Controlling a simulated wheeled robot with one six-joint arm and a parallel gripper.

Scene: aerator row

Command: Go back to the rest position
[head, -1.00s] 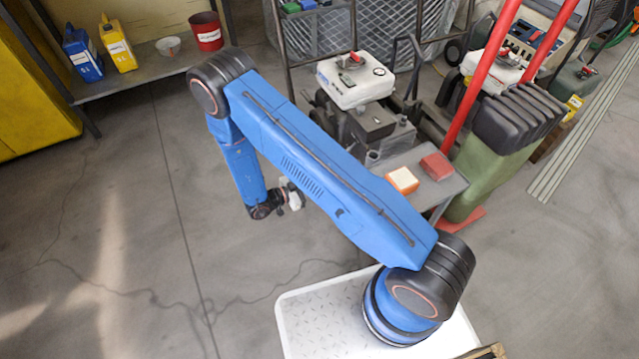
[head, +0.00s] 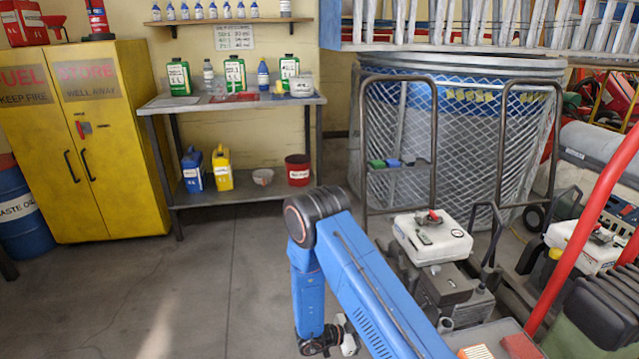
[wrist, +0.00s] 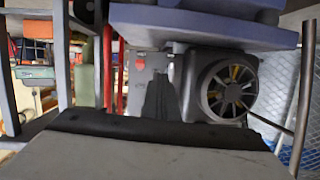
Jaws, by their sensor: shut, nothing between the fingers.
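My blue arm reaches up from the bottom right of the head view and folds down at its black elbow. My gripper (head: 346,336) hangs at the lower end of the arm, near the bottom edge of the head view, above the concrete floor and left of the aerator (head: 433,240). It looks empty, and its fingers are small and partly hidden by the arm. In the wrist view, a dark machine with a round fan grille (wrist: 228,88) stands ahead, under a blue-grey slab.
A yellow fuel cabinet (head: 110,150) stands at the left. A metal bench (head: 235,104) with bottles, jugs and a red bucket (head: 298,170) is at the back. A mesh cage (head: 460,140) is behind the aerator. Red handles (head: 590,230) rise at the right. Floor at the left is clear.

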